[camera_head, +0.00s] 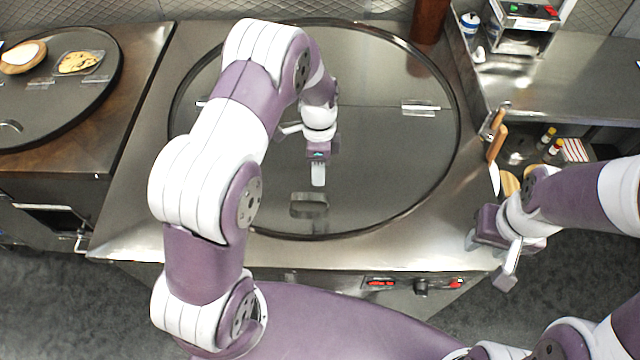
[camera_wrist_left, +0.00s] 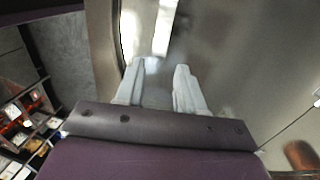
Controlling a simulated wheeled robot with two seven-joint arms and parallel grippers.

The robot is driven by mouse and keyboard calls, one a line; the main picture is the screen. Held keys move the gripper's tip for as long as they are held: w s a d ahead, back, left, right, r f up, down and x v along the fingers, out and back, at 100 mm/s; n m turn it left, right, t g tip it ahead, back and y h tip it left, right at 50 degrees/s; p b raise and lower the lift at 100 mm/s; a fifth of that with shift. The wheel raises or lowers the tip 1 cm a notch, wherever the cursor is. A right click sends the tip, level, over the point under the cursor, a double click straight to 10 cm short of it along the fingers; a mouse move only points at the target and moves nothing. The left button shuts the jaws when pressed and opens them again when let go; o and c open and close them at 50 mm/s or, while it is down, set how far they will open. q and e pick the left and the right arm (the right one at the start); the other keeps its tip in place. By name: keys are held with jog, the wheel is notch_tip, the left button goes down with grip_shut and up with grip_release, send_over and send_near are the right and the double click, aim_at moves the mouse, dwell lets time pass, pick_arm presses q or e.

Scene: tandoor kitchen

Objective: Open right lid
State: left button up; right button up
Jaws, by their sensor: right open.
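The right lid (camera_head: 385,165) is a large round dark metal disc with a black rim. It lies flat and closed in the steel counter, with a recessed-looking handle (camera_head: 309,205) near its front edge. My left arm reaches over the lid and hides part of its left side. My left gripper (camera_head: 318,182) is above the lid, just behind the handle, pointing down. In the left wrist view its two pale fingers (camera_wrist_left: 157,82) stand apart with nothing clearly between them; whether they touch the lid cannot be told. My right gripper (camera_head: 492,262) is open and empty, right of the counter's front corner.
Wooden-handled tools (camera_head: 497,140) hang at the counter's right edge. A shelf with bottles (camera_head: 548,140) is at the right.

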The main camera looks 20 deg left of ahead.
pick_arm(q)
jog(key=p, duration=0.2)
send_over(318, 203)
notch_tip(318, 203, down, 7)
jog(key=shift+r, duration=0.2)
jog(key=shift+d+f, duration=0.1)
jog(key=shift+f, duration=0.1)
grip_shut()
